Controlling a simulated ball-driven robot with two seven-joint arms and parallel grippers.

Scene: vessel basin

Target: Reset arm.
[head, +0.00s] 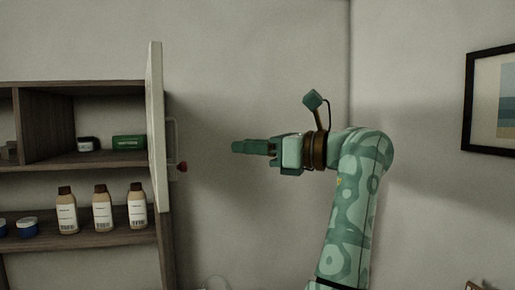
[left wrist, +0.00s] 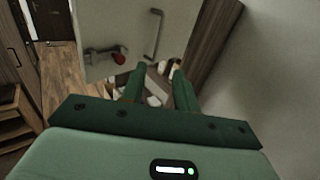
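My left gripper (head: 237,147) is in the middle of the head view and points left toward the cabinet door (head: 155,125). It is apart from the door, with clear space between. In the left wrist view the two green fingers (left wrist: 157,72) stand apart with nothing held between them. The door stands swung open, seen nearly edge-on in the head view. It carries a metal handle (head: 174,140) and a small red-tipped part (head: 182,167). Both also show in the left wrist view, the handle (left wrist: 154,32) above the red tip (left wrist: 119,59). My right gripper is in neither view.
The cabinet shelves (head: 60,168) hold a green box (head: 129,142), a dark-lidded jar (head: 88,144), three brown-capped bottles (head: 102,210) and blue jars (head: 27,228). A framed picture (head: 492,100) hangs on the right wall. Space above my arm is free.

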